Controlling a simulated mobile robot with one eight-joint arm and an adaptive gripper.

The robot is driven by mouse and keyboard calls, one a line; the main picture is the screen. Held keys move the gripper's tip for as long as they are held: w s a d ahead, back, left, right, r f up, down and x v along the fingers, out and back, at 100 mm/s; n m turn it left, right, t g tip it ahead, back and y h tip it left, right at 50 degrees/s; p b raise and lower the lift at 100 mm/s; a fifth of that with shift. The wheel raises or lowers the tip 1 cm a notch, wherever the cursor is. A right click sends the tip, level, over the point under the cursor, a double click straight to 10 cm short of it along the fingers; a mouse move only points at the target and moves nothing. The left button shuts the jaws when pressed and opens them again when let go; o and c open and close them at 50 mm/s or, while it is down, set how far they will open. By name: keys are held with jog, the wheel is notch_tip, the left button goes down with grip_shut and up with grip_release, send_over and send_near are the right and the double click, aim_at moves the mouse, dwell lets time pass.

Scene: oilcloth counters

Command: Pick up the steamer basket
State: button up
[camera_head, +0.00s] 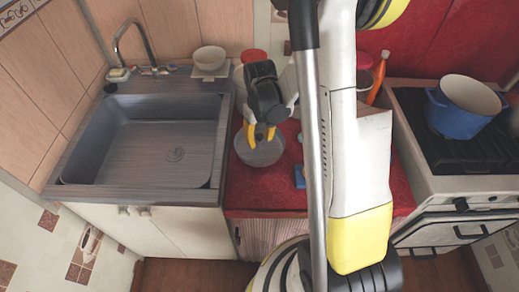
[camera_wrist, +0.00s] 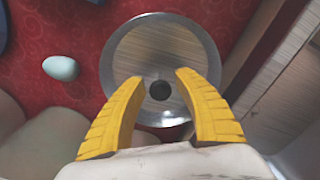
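A round, shallow thing with a shiny metal rim, a wood-grained inside and a dark round knob or hole at its middle, which I take for the steamer basket (camera_wrist: 150,45), lies on the red counter. In the head view it shows as a pale grey disc (camera_head: 258,155) right of the sink. My gripper (camera_head: 261,134) is over it, pointing down. In the wrist view my gripper's two yellow fingers (camera_wrist: 157,78) are apart with nothing held between them, one on each side of the dark middle. I cannot tell whether they touch it.
A pale egg-shaped thing (camera_wrist: 60,68) lies left of the basket in the wrist view. The empty sink (camera_head: 145,140) is to the left. A white bowl (camera_head: 209,58) stands behind. A blue pot (camera_head: 463,112) is on the stove at right. A small blue thing (camera_head: 299,176) lies near the basket.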

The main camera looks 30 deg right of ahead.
jog(key=shift+f, duration=0.75)
jog(key=shift+r, duration=0.1)
grip_shut()
